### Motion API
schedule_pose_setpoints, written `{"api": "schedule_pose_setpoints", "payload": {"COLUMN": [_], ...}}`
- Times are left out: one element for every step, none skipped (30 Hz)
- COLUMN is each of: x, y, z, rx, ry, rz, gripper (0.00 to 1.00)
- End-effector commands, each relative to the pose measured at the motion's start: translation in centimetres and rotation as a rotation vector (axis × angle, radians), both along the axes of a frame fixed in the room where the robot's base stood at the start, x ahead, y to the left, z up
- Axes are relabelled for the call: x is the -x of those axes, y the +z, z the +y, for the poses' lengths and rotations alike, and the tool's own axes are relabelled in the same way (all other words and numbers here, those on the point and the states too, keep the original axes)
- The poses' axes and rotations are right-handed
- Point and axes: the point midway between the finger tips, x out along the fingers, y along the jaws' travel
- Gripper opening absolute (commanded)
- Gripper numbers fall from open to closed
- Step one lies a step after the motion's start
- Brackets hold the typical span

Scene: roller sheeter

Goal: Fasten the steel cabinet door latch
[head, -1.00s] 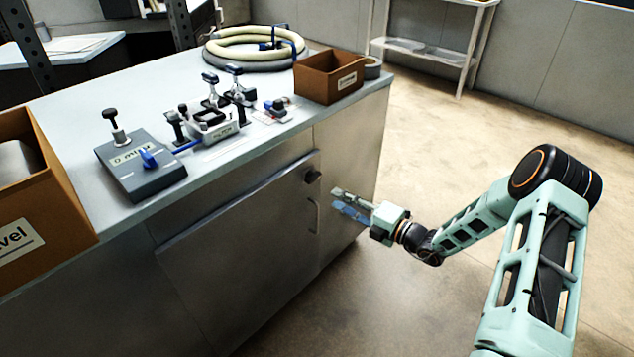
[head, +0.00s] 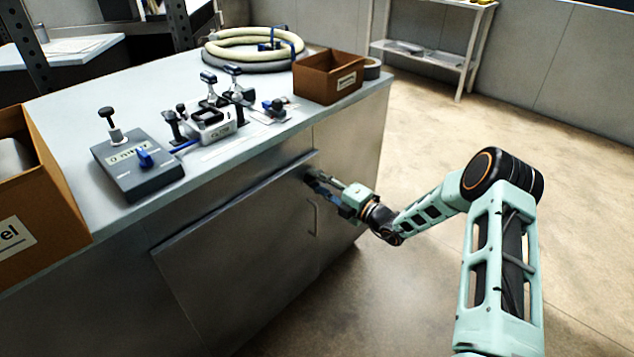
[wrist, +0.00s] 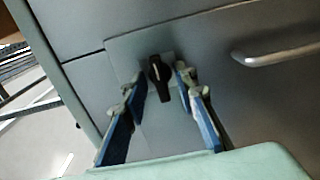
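The steel cabinet door (head: 235,245) is on the front of the bench and looks closed or nearly so. Its latch is a small black turn-knob (wrist: 158,80) near the door's upper corner. In the wrist view the knob stands roughly upright in the picture, with a pale mark on it. In the head view my fingers largely hide it. My gripper (head: 314,181) is at the latch, open, with its blue-backed fingers on either side of the knob in the wrist view. I cannot tell whether they touch it.
A bar handle (wrist: 278,54) is on the door close to the latch. On the bench top (head: 75,100) stand a grey device (head: 138,172), a clamp fixture (head: 210,122), a brown box (head: 328,78) and a coiled hose (head: 250,42). The floor right of the bench is clear.

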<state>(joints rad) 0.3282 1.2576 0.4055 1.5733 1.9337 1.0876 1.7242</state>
Motion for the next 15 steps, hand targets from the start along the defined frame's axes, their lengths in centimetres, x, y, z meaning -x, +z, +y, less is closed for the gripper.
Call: {"api": "schedule_pose_setpoints", "payload": {"x": [-0.02, -0.02, -0.01, 0.0, 0.0, 0.01, 0.01, 0.01, 0.01, 0.01, 0.02, 0.02, 0.02, 0.02, 0.03], "y": [-0.01, -0.01, -0.01, -0.01, -0.01, -0.01, -0.01, -0.01, -0.01, -0.01, 0.0, 0.0, 0.0, 0.0, 0.01], "z": [0.01, 0.01, 0.01, 0.0, 0.0, 0.01, 0.0, 0.0, 0.0, 0.0, 0.01, 0.02, 0.02, 0.02, 0.03], "rx": [0.0, 0.0, 0.0, 0.0, 0.0, 0.0, 0.0, 0.001, 0.001, 0.001, 0.0, 0.0, 0.0, 0.0, 0.0], "ry": [0.0, 0.0, 0.0, 0.0, 0.0, 0.0, 0.0, 0.0, 0.0, 0.0, 0.0, 0.001, 0.001, 0.001, 0.001], "rz": [0.0, 0.0, 0.0, 0.0, 0.0, 0.0, 0.0, 0.001, 0.001, 0.001, 0.0, 0.0, 0.0, 0.0, 0.0], "gripper": [0.27, 0.27, 0.27, 0.27, 0.27, 0.26, 0.22, 0.19, 0.15, 0.11, 0.08, 0.04, 0.0, 0.0, 0.0]}}
